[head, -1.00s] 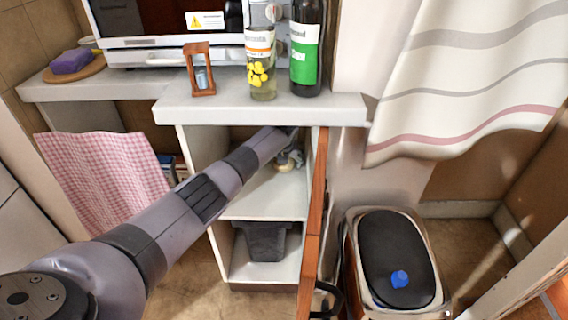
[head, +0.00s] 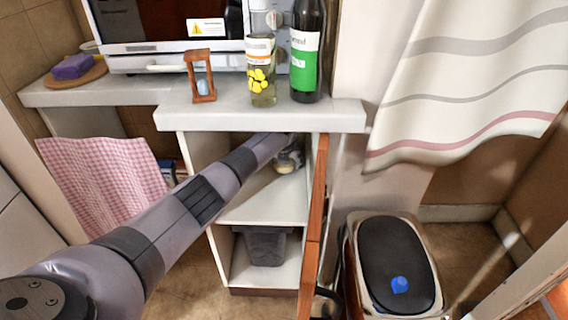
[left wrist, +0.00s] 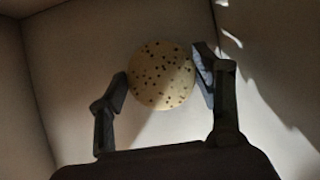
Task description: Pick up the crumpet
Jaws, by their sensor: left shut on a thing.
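The crumpet (left wrist: 162,76) is a round, pale disc with dark holes, seen in the left wrist view inside the cupboard. My left gripper (left wrist: 163,84) has one finger on each side of the crumpet and is shut on it. In the head view my left arm reaches into the upper compartment of the open cupboard, and the gripper (head: 289,157) shows only small and partly hidden there. I cannot make out the crumpet clearly in the head view. My right gripper is not in view.
The wooden cupboard door (head: 316,215) stands open just right of my arm. The shelf (head: 265,205) lies below it, with a dark bin (head: 266,247) underneath. An hourglass (head: 201,76), a jar (head: 261,72) and a bottle (head: 306,50) stand on the counter above.

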